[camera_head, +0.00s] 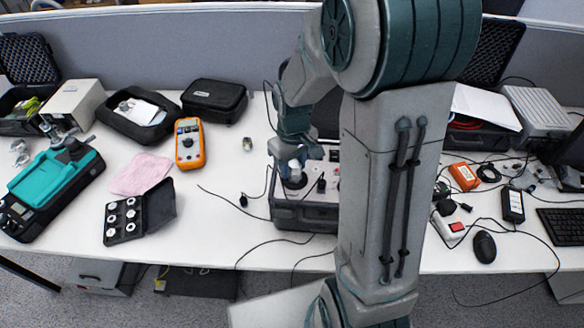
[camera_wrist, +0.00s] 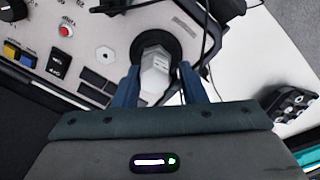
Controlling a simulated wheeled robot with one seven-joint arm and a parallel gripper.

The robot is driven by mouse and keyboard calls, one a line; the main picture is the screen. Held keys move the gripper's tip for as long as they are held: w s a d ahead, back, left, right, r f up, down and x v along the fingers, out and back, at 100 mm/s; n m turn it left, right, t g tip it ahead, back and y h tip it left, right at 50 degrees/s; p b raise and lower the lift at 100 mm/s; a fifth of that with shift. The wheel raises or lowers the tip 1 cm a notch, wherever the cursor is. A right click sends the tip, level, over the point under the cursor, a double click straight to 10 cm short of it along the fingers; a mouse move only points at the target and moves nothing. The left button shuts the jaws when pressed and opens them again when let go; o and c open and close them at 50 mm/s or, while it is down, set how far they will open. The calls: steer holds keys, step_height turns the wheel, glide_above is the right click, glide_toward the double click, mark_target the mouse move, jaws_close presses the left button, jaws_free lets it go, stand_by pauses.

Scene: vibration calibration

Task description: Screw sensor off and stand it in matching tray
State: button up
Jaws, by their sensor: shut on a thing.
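The sensor (camera_wrist: 154,72), a silver hex-sided body, stands on the round black mount (camera_wrist: 138,46) of the calibrator panel in the wrist view. My gripper (camera_wrist: 159,76) is shut on it, with one blue finger on each side. In the head view my gripper (camera_head: 293,155) points down over the calibrator (camera_head: 290,216), and my arm hides part of that unit. The black open tray (camera_head: 112,238) with several round white-rimmed places lies to the left on the table. Part of it also shows at the right of the wrist view (camera_wrist: 275,101). I cannot tell which place matches.
A small metal piece (camera_head: 247,144) stands on the table behind the calibrator's left side. An orange multimeter (camera_head: 189,146), a pink cloth (camera_head: 141,174) and a teal device (camera_head: 55,186) lie to the left. Black cables cross the table between tray and calibrator.

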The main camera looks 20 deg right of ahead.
steer(key=shift+s+d+n, duration=0.1)
steer(key=shift+d+n, duration=0.25)
steer(key=shift+n, duration=0.35)
steer(key=shift+n, duration=1)
steer(key=shift+s+d+n+p, duration=0.1)
steer(key=shift+n+p, duration=0.2)
steer(key=shift+n, duration=0.2)
steer(key=shift+c, duration=1)
steer(key=shift+d+n, duration=0.2)
steer(key=shift+n, duration=0.1)
jaws_close()
steer(key=shift+a+n, duration=0.2)
steer(key=shift+n, duration=0.1)
steer(key=shift+a+n+p, duration=0.15)
steer(key=shift+n+p, duration=0.55)
steer(key=shift+n, duration=1.2)
